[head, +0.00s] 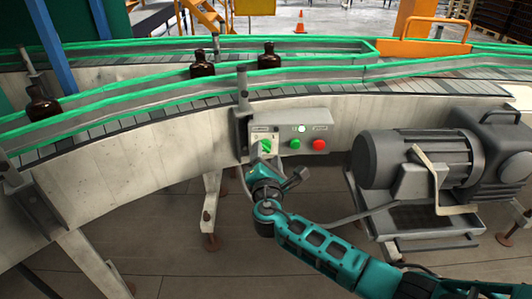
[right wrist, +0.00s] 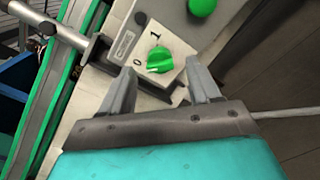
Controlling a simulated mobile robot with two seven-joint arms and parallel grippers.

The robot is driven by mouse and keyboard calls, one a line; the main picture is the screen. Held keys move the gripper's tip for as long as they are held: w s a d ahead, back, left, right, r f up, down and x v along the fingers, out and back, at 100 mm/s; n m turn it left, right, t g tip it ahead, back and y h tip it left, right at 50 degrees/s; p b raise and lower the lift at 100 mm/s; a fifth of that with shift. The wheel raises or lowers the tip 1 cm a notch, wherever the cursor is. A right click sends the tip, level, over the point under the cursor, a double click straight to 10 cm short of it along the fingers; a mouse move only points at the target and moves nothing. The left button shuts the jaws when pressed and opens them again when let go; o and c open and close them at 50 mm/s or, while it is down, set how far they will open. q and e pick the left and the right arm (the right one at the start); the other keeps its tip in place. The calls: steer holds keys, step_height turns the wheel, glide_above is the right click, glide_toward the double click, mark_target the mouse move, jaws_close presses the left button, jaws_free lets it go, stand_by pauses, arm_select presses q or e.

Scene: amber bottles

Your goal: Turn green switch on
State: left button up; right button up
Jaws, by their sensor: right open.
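The green switch (head: 266,146) is a rotary knob on a pale plate at the left of the grey control box (head: 290,124). It also shows in the right wrist view (right wrist: 159,60), with the marks 0 and 1 beside it. I cannot tell clearly which mark it points to. My right gripper (head: 263,170) is just below the switch in the head view. In the right wrist view the gripper (right wrist: 161,76) is open and empty, its fingertips on either side of the knob's lower part, with no clear contact. My left gripper is not in view.
A green button (head: 295,144), a red button (head: 319,145) and a white lamp (head: 301,129) are right of the switch. A conveyor (head: 140,150) with amber bottles (head: 268,57) runs behind. A grey motor (head: 405,160) stands at right.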

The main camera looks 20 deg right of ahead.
mark_target(265, 147)
steer(key=shift+x, duration=0.9)
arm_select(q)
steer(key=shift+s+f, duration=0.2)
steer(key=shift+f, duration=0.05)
arm_select(e)
steer(key=shift+w, duration=0.3)
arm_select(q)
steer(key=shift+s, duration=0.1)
arm_select(e)
steer(key=shift+c, duration=0.3)
